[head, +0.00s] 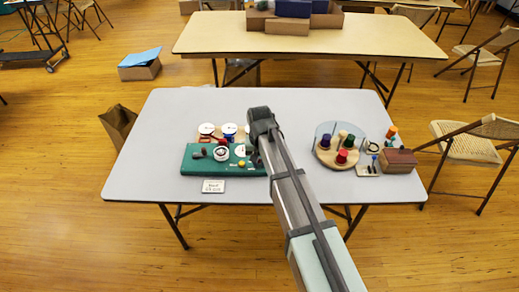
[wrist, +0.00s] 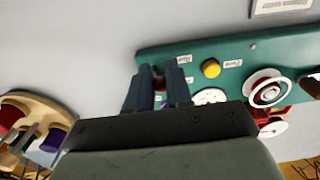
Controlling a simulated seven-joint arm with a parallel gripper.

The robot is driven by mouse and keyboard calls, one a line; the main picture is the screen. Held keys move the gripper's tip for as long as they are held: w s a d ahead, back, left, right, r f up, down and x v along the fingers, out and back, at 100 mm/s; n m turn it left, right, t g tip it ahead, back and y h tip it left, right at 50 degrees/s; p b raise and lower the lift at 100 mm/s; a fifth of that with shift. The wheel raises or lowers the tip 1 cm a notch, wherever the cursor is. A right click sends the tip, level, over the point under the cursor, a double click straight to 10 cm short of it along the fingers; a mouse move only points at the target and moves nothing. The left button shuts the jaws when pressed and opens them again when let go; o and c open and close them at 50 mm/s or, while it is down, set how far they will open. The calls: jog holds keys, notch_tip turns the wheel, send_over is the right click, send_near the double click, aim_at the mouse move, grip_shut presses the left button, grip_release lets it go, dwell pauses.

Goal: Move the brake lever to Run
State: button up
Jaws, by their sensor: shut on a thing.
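A green panel (head: 200,166) lies on the near grey table, left of my arm, and also shows in the wrist view (wrist: 225,50). It carries a yellow button (wrist: 210,68), a white wheel (wrist: 267,90) and small white labels whose wording I cannot read. In the wrist view my gripper (wrist: 159,72) is at one end of the panel. Its two dark fingers are shut on a small dark red part (wrist: 159,82), which I take to be the brake lever. The fingers hide most of it, so its exact setting cannot be told. In the head view my arm covers it.
A round wooden stand (head: 325,159) with coloured spools and a clear shield stands right of my arm. A brown box (head: 398,161) is at the table's right edge. White reels lie behind the panel. A card (head: 213,186) lies in front.

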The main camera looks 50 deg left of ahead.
aim_at(260, 160)
jog(key=o, duration=0.7)
jog(key=shift+r, duration=3.75)
